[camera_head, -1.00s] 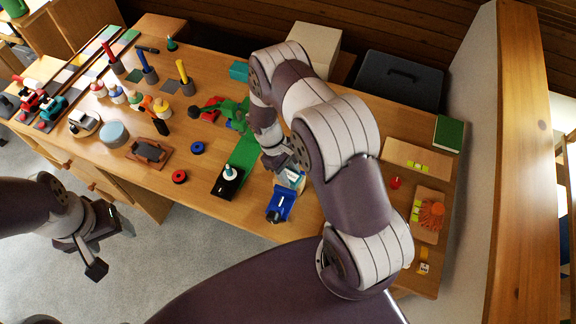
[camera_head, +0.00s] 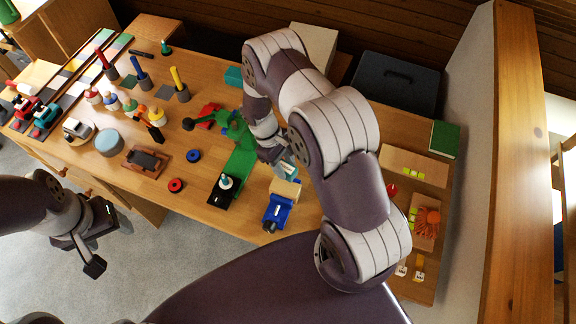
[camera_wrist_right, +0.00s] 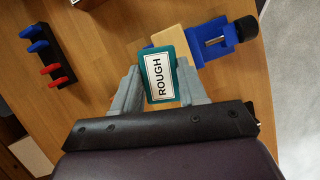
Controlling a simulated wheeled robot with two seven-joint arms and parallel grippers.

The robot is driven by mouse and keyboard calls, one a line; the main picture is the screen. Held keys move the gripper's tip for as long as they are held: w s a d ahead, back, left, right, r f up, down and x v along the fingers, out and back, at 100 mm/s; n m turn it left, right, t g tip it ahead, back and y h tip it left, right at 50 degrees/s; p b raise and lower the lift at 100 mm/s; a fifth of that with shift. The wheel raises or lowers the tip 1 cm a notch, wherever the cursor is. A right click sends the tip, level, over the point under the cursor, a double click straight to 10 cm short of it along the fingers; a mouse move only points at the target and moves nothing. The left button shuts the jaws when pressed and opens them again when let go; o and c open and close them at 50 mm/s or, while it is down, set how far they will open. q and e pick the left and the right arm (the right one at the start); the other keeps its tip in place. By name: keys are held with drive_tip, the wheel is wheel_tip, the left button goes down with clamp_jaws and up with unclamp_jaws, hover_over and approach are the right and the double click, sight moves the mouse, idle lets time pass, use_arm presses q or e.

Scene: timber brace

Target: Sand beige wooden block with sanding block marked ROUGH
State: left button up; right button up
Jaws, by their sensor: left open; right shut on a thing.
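In the right wrist view my right gripper (camera_wrist_right: 158,88) is shut on a teal sanding block (camera_wrist_right: 165,72) with a white label reading ROUGH. The beige wooden block (camera_wrist_right: 173,38) sits in a blue vise (camera_wrist_right: 214,40), just beyond the sanding block. In the head view the beige block (camera_head: 285,188) shows at the upper end of the blue vise (camera_head: 276,212). The sanding block (camera_head: 287,168) is close above it there; whether they touch I cannot tell. My right gripper (camera_head: 276,156) is partly hidden by my arm. My left gripper (camera_head: 98,242) is open and empty, off the table's front edge.
Red (camera_head: 176,185) and blue (camera_head: 194,156) rings lie further left. A rack with red and blue pegs (camera_wrist_right: 47,62) is near the right gripper. Trays with small parts (camera_head: 425,215) lie right.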

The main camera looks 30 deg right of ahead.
drive_tip(key=shift+r, duration=0.7)
drive_tip(key=shift+d+r+p, duration=0.15)
drive_tip(key=shift+r+p, duration=0.5)
drive_tip(key=shift+p, duration=0.2)
drive_tip(key=shift+r+p, duration=0.45)
drive_tip(key=shift+r, duration=0.4)
